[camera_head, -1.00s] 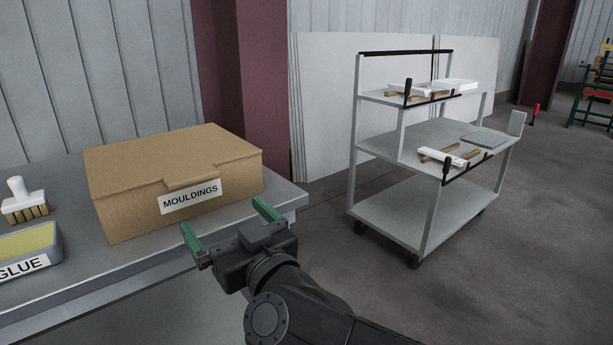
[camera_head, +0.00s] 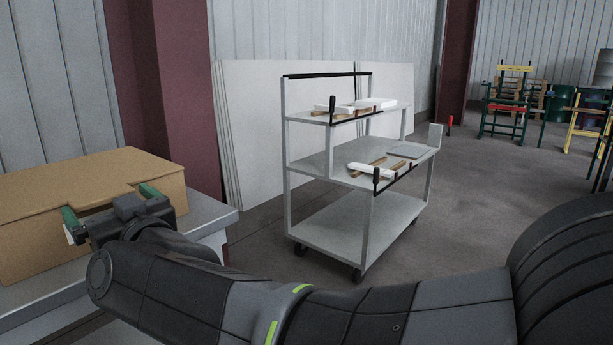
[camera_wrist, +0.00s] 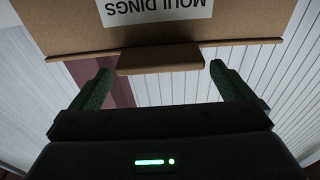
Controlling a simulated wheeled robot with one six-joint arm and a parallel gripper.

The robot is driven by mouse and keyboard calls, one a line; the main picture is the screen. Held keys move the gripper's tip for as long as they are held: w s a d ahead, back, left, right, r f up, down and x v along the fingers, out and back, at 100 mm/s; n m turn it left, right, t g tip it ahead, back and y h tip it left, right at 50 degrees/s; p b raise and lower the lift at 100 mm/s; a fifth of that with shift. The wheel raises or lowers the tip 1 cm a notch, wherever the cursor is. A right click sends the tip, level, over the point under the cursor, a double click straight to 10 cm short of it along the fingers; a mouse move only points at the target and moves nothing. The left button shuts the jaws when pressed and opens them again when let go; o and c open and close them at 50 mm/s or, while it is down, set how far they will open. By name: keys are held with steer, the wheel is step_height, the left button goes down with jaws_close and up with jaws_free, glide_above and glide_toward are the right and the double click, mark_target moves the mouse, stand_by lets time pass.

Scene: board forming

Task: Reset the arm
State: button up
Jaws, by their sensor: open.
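My gripper (camera_head: 110,204) is at the left in the head view, its two green fingers spread apart and nothing between them. It is in front of the closed brown cardboard box (camera_head: 40,225) on the grey table. In the wrist view the box (camera_wrist: 230,18) fills the top, with its "MOULDINGS" label upside down. Its front flap (camera_wrist: 160,58) shows between and beyond the green fingertips (camera_wrist: 160,78). I cannot tell whether the fingers touch the box. My arm stretches across the bottom of the head view.
The grey table (camera_head: 215,213) ends just right of the box. A grey three-shelf cart (camera_head: 385,222) stands to the right, with white pieces and clamps on its upper shelves. White boards (camera_head: 250,130) lean on the wall behind. Open floor (camera_head: 480,190) lies right of the cart.

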steer(key=shift+x, duration=1.1)
steer(key=shift+w+a+r, duration=0.1)
steer(key=shift+a+r, duration=0.05)
steer(key=shift+r, duration=0.25)
steer(key=shift+f, duration=0.1)
